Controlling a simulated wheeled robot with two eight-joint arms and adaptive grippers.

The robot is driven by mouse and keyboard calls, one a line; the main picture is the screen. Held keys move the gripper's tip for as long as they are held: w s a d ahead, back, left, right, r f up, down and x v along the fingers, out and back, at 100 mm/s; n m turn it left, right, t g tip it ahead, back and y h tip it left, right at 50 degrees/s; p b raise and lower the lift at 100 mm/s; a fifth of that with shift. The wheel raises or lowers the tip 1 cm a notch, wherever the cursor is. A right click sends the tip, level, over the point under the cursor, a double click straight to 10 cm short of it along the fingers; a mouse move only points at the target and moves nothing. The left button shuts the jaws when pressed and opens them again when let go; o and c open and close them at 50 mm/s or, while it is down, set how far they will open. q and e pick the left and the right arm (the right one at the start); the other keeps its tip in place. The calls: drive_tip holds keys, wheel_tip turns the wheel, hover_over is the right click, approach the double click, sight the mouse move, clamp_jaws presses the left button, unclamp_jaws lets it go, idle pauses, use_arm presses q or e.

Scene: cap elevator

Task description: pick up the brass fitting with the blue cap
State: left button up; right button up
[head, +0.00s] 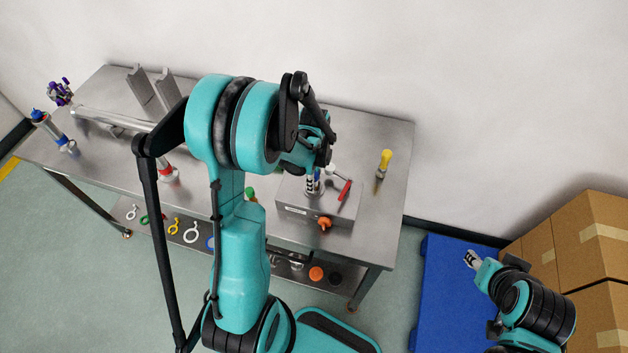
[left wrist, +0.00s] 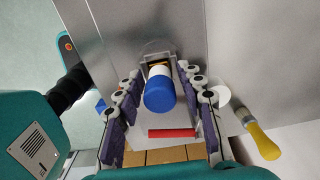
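The blue cap (left wrist: 160,96) sits in the middle of the left wrist view, with a white band and a small brass-coloured part (left wrist: 158,65) behind it. My left gripper (left wrist: 165,98) is open, with one finger on each side of the cap and gaps visible. In the head view, my left gripper (head: 313,184) is over the grey box (head: 300,212), and the arm hides most of the fitting. My right gripper (head: 472,259) is far from the table at the right, over the blue mat; its finger opening is too small to judge.
A red bar (left wrist: 172,133) lies close to the cap. An orange knob (head: 325,223) is on the box's front. The steel table (head: 390,215) has free room at right. Cardboard boxes (head: 572,232) stand far right.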

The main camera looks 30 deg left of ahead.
use_arm(q)
clamp_jaws()
drive_tip(key=shift+r, duration=0.15)
drive_tip(key=shift+r, duration=0.25)
drive_tip(key=r, duration=0.4)
drive_tip(key=shift+d+p, duration=0.3)
drive_tip(key=shift+d, duration=0.05)
drive_tip(key=s+d+r, duration=0.1)
drive_tip(key=d+r, duration=0.5)
drive_tip(key=d, duration=0.5)
drive_tip(key=shift+r+p, duration=0.15)
drive_tip(key=shift+p, duration=0.2)
drive_tip(key=shift+a, duration=0.1)
